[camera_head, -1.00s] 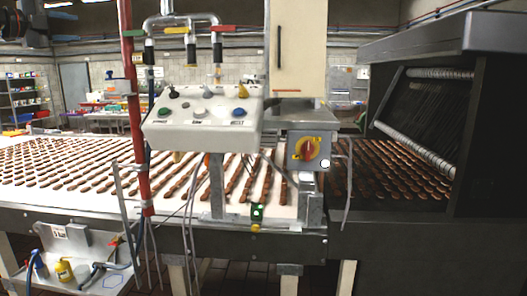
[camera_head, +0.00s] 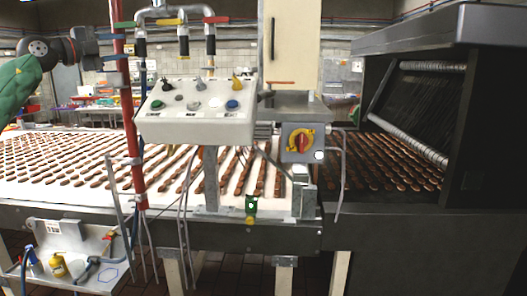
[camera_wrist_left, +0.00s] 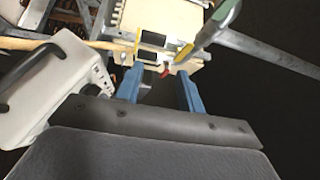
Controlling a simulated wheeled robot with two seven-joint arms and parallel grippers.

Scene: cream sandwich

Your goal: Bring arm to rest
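My left gripper (camera_head: 113,46) is at the upper left of the head view, at the end of my arm with the green sleeve. Its two blue fingers are apart and its tips are close to the red upright pipe (camera_head: 128,110) in the picture; I cannot tell if they touch it. In the left wrist view the blue fingers (camera_wrist_left: 160,92) are also apart, with nothing held between them. My right gripper is in neither view.
A white control box (camera_head: 195,125) with buttons stands before the conveyor (camera_head: 60,197) carrying rows of brown pieces. A red-yellow rotary switch (camera_head: 301,141) is right of it. A dark machine (camera_head: 485,150) fills the right side. A small shelf (camera_head: 75,245) with bottles hangs lower left.

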